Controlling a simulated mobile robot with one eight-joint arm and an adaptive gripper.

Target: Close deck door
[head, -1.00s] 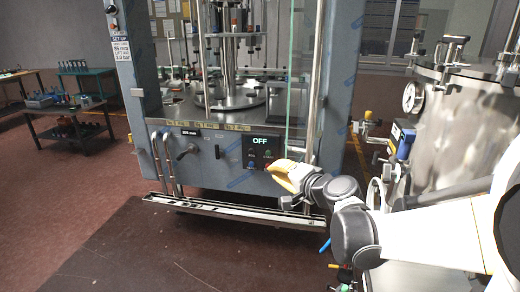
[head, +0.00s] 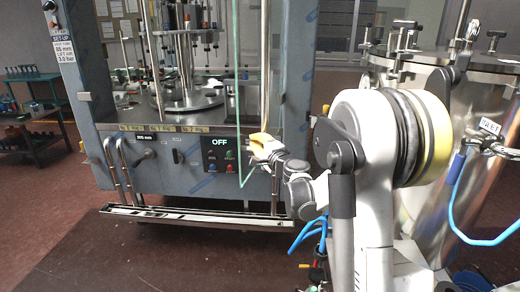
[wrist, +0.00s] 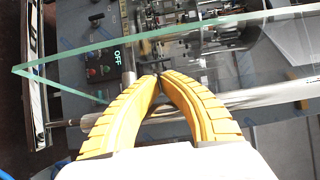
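The deck door is a clear glass panel with a green edge (head: 238,100), standing at the front right of the grey machine. In the wrist view its green edge (wrist: 200,27) runs across the top and ends in a pointed corner at left. A vertical metal bar (head: 265,80) stands beside the glass; a bar also shows in the wrist view (wrist: 275,97), passing behind the yellow fingers. My gripper (head: 256,138) is at this bar, right of the OFF display. In the wrist view its fingertips (wrist: 160,75) meet. Whether the bar is held between the fingers is unclear.
The machine's control panel (head: 222,155) reads OFF. A low metal rail (head: 190,217) runs along its front. A steel tank (head: 480,150) with blue hoses stands close at right. Tables with small items are at far left. The floor in front is clear.

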